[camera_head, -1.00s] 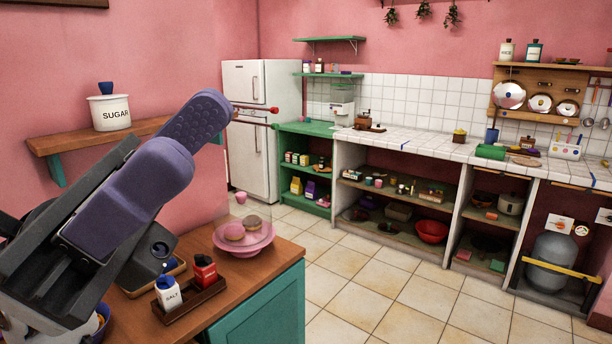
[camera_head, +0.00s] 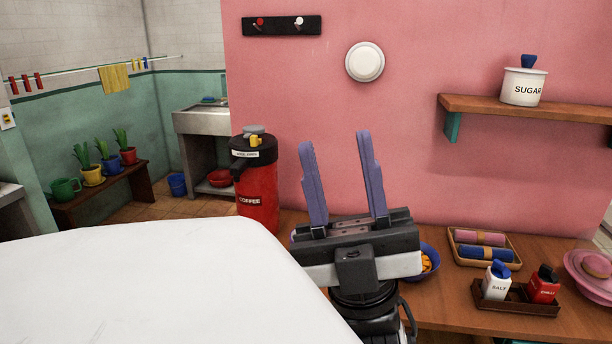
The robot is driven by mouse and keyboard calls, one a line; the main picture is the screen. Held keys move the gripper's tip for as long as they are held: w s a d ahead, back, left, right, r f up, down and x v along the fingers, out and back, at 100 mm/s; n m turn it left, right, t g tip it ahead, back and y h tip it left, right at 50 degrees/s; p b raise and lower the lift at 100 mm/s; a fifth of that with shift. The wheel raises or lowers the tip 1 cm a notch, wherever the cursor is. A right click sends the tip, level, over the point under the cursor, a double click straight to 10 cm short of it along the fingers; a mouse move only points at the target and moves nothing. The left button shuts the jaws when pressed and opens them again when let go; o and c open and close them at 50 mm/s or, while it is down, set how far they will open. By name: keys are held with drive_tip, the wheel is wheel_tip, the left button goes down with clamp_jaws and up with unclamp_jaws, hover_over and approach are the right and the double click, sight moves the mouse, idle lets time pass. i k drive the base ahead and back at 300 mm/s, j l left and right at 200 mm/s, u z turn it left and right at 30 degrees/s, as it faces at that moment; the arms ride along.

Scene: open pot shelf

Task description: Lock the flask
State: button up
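The flask (camera_head: 258,193) is a red cylinder with a black top, labelled COFFEE, standing upright at the left end of the wooden counter. A small yellow piece (camera_head: 255,140) and a grey cap sit on its black top. Whether its lid is locked cannot be told. My gripper (camera_head: 337,140) points up, its two purple fingers spread apart with nothing between them. It is to the right of the flask in the picture, apart from it. My gripper's body hides part of the counter and a blue bowl behind it.
A tray with rolled cloths (camera_head: 483,247), a salt and chilli rack (camera_head: 515,298) and a pink stand (camera_head: 590,275) are on the counter's right. A shelf (camera_head: 530,108) with a sugar jar (camera_head: 523,85) is above. A white surface (camera_head: 170,285) fills the lower left.

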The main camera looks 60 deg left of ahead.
sight(254, 140)
drive_tip(key=u, duration=2.1)
